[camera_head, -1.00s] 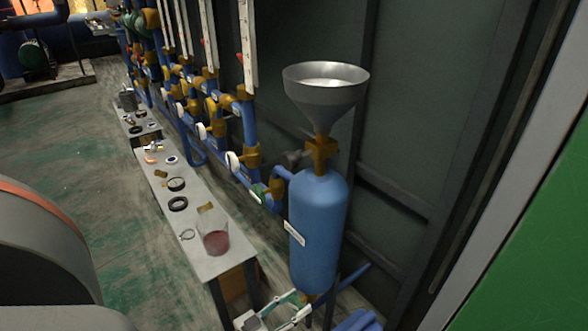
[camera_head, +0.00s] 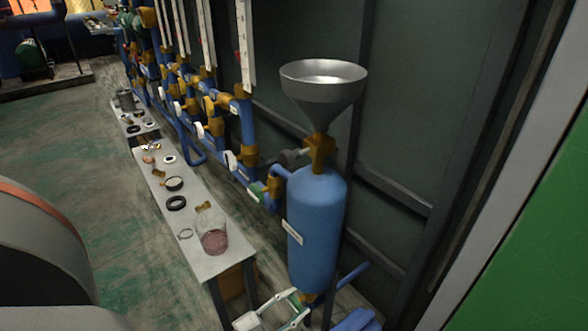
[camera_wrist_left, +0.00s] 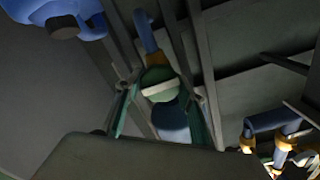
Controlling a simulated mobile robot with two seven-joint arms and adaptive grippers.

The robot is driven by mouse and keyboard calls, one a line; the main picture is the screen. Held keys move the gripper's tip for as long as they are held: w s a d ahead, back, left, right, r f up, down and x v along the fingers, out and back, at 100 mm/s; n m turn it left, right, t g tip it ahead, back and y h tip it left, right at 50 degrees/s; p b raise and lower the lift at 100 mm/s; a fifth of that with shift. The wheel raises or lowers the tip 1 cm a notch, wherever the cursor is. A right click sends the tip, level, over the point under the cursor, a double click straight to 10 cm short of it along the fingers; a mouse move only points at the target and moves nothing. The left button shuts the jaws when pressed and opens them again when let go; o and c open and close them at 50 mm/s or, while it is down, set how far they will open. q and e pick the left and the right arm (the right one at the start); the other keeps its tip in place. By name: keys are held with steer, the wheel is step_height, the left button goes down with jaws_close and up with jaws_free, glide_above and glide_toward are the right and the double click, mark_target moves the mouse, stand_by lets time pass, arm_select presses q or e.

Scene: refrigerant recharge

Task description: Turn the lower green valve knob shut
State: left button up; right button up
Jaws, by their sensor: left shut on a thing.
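The lower green valve knob (camera_wrist_left: 160,82) shows in the left wrist view as a round green disc with a pale bar across it. It sits between the two fingers of my left gripper (camera_wrist_left: 165,100), which is shut on it. In the head view my left gripper (camera_head: 300,303) is at the foot of the blue tank (camera_head: 316,230), by a brass fitting. The knob cannot be made out clearly in that view. My right gripper is not in view.
A metal funnel (camera_head: 323,85) stands on the tank's top brass valve (camera_head: 319,152). Blue pipes with brass valves run along the wall at left. A low bench (camera_head: 208,265) holds a beaker (camera_head: 212,238) and several rings. Floor left of the bench is clear.

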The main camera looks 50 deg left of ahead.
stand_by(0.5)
arm_select(q)
steer(key=o, duration=1.1)
steer(key=shift+o, duration=0.2)
steer(key=shift+s, duration=0.15)
steer(key=s+a, duration=0.1)
steer(key=s, duration=1)
steer(key=shift+s, duration=0.35)
